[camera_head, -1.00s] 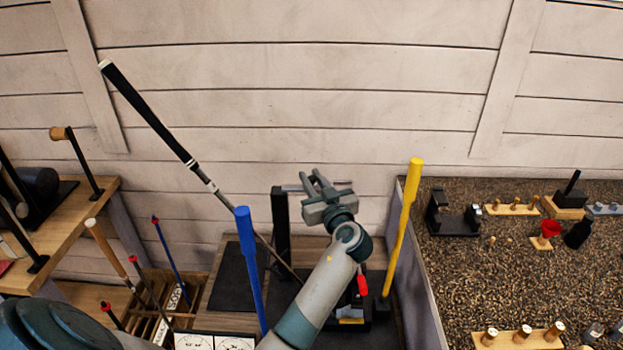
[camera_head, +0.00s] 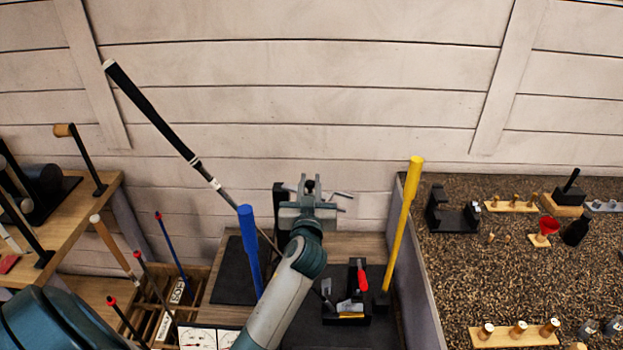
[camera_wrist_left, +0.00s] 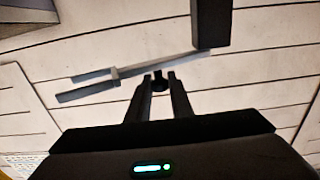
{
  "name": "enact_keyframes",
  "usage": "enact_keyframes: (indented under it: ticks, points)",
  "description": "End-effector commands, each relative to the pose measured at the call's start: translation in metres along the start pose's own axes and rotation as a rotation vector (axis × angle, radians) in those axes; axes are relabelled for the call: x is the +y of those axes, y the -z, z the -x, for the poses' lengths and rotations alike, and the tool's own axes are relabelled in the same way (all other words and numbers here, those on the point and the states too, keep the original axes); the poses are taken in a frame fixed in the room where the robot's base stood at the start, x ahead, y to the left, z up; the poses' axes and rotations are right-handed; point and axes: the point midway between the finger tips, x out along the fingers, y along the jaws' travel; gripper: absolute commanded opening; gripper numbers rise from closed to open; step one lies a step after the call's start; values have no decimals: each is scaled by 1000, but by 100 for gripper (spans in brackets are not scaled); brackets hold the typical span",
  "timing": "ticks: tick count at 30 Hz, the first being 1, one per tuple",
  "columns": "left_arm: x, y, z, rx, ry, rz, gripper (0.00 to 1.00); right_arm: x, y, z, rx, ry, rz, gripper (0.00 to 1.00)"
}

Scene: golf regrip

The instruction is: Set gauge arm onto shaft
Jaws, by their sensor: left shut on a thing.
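The club, with its long black grip (camera_head: 150,108) and thin shaft (camera_head: 228,198), leans diagonally from upper left to lower right. The gauge's black post (camera_head: 279,205) stands behind and left of my left gripper. The grey gauge arm (camera_head: 342,194) shows past the fingers; in the left wrist view it is a flat bar (camera_wrist_left: 150,69) with two prongs pointing left, running to the dark post (camera_wrist_left: 210,24). My left gripper (camera_head: 310,187) is shut on a small dark knob at the bar, seen between the fingertips (camera_wrist_left: 159,78). The prongs look apart from the shaft. My right gripper is out of view.
A tray with a red-handled tool (camera_head: 361,278) sits below. The speckled bench (camera_head: 470,270) at right holds small tools; a wooden bench (camera_head: 75,225) is at left.

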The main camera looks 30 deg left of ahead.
Motion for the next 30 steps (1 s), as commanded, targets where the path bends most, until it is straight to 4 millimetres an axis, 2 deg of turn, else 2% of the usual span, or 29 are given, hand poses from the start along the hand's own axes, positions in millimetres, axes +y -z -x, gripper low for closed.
enact_keyframes:
  ticks: [8, 9, 10, 23, 30]
  points:
    - [0, -1, 0, -1, 0, -1, 0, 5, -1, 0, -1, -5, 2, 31]
    - [0, -1, 0, -1, 0, 0, 29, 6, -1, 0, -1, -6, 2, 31]
    - [0, -1, 0, -1, 0, 0, 36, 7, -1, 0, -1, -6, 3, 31]
    - [0, -1, 4, 0, 0, 1, 37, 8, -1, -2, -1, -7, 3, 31]
    - [0, -3, 26, 0, 0, 3, 37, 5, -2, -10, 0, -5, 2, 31]
